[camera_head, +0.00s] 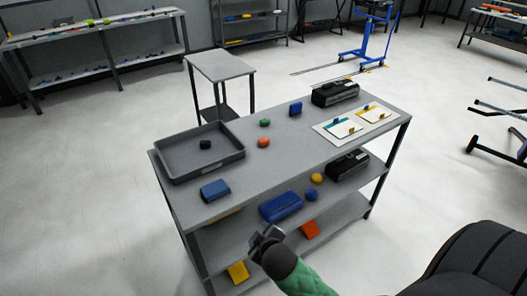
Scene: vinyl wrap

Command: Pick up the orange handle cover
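A small rounded orange piece (263,143), which looks like the orange handle cover, lies on the grey table top (240,165), right of the tray. One gripper (262,238), apparently my right, is at the lower middle on a green-sleeved arm, in front of the shelves. It is well apart from the orange piece on top. Its fingers are too small and dark to tell open from shut. My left gripper is not in view.
A dark tray (178,178) holding a small black item is at the table's left. A blue block (215,190), a green piece (265,123), an upright blue item (295,108), a black box (335,93) and a white board (355,124) share the top. Its middle is mostly clear.

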